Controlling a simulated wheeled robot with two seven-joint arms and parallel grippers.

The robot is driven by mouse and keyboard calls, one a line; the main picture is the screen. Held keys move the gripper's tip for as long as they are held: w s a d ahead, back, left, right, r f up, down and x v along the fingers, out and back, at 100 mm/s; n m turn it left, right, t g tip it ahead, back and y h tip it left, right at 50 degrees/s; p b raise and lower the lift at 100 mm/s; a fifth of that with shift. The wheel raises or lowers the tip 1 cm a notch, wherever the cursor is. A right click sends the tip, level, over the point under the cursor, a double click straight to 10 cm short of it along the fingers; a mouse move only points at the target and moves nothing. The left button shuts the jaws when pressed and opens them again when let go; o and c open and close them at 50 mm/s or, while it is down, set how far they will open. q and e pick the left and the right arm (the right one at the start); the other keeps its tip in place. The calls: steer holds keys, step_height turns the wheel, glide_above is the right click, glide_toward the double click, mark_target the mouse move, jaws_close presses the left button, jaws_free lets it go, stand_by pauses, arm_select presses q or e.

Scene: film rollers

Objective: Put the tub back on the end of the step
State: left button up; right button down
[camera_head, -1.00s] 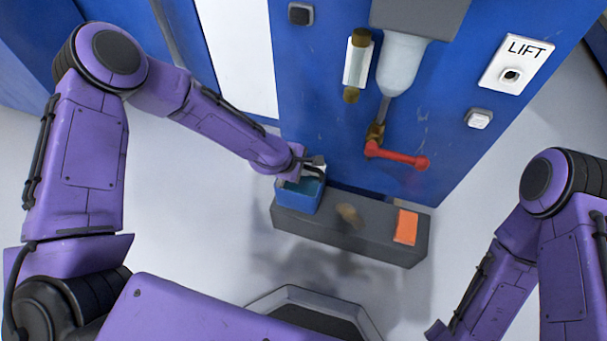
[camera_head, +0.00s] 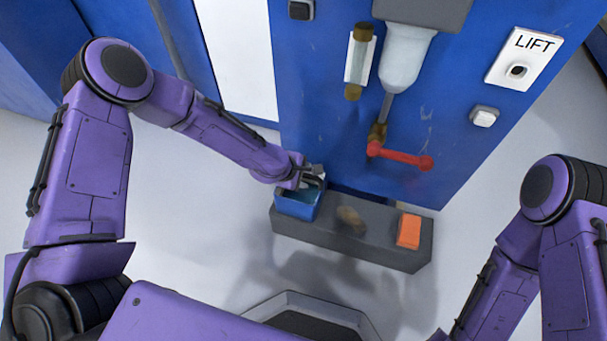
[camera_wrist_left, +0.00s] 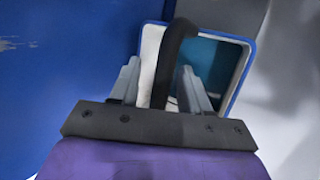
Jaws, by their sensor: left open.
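The blue tub (camera_head: 297,206) sits on the left end of the dark grey step (camera_head: 385,249) in the head view. It looks upright, and teal liquid shows inside it. In the left wrist view the tub (camera_wrist_left: 236,76) has a blue rim, a pale inner wall and a dark curved handle. My left gripper (camera_head: 314,175) is at the top of the tub. In the wrist view its open fingers (camera_wrist_left: 160,88) stand on either side of the handle. My right arm is at the right, and its gripper is not in view.
An orange block (camera_head: 409,231) lies on the step's right end, and a brown stain (camera_head: 351,219) marks its middle. Behind stands a blue cabinet with a red lever (camera_head: 405,157), a sight glass (camera_head: 359,62) and a LIFT plate (camera_head: 523,59). Pale floor lies in front.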

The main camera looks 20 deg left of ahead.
arm_select(q)
steer(key=p+v, duration=0.5)
steer(key=v, duration=0.6)
steer(key=s+a+f+m+g+y, duration=0.1)
steer(key=s+a+f+m+y, duration=0.1)
steer(key=s, duration=0.7)
steer(key=s+a+f+m+g+y, duration=0.1)
steer(key=s+a+f+m+y, duration=0.1)
steer(key=s+a+f+m, duration=0.2)
steer(key=s+a+f+m+y, duration=0.2)
steer(key=s+a+f+m, duration=0.2)
steer(key=s, duration=0.9)
steer(key=a+f, duration=0.2)
steer(key=shift+s+a+g+y, duration=0.3)
steer(key=shift+a+g+y, duration=0.05)
steer(key=shift+g+y, duration=0.05)
